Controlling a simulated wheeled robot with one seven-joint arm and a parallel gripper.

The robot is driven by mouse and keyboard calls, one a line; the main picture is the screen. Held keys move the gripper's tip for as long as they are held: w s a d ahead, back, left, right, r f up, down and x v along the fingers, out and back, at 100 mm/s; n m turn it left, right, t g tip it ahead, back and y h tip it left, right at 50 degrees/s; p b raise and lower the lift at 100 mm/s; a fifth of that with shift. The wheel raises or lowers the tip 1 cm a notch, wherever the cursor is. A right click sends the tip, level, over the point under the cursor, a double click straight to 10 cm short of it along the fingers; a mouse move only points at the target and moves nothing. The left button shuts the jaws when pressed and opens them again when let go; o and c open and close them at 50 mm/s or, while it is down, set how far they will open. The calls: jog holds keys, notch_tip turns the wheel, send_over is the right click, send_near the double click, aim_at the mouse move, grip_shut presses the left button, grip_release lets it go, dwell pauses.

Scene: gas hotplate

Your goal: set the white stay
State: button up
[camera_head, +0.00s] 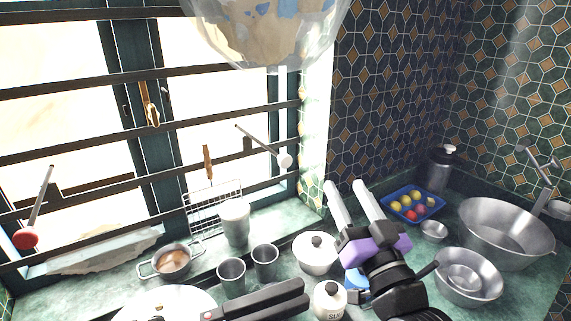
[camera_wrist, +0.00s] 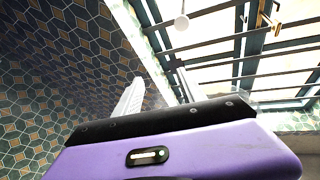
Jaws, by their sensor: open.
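The white stay (camera_head: 262,145) is a thin rod with a round white knob at its lower right end, in front of the right side of the barred window. Its white knob also shows near the top of the wrist view (camera_wrist: 182,22). My gripper (camera_head: 346,184) is open and empty, with its two pale fingers pointing up. It is to the right of the knob and lower in the head view, apart from it. In the wrist view the fingers (camera_wrist: 158,78) point towards the tiled wall and window edge, with the knob beyond them.
A similar stay with a red knob (camera_head: 26,238) is at the window's left. Dark horizontal bars (camera_head: 150,133) cross the window. A clear bag (camera_head: 265,30) hangs above. Pots, cups, steel bowls (camera_head: 505,232) and a blue tray (camera_head: 414,204) crowd the counter.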

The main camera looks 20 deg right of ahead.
jog(key=w+a+r+n+g+y, duration=0.2)
jog(key=w+r+n+y, duration=0.25)
jog(key=w, duration=0.35)
jog(key=g+y, duration=0.1)
jog(key=g, duration=0.1)
send_near(287, 162)
jog(key=d+x, duration=0.1)
jog(key=x, duration=0.2)
jog(key=shift+n, duration=0.45)
jog(key=x, duration=0.2)
jog(key=p+x, duration=0.1)
jog(key=x, duration=0.2)
jog(key=a+x, duration=0.1)
jog(key=x, duration=0.2)
jog(key=shift+s+r, duration=0.1)
jog(key=shift+s, duration=0.1)
grip_shut()
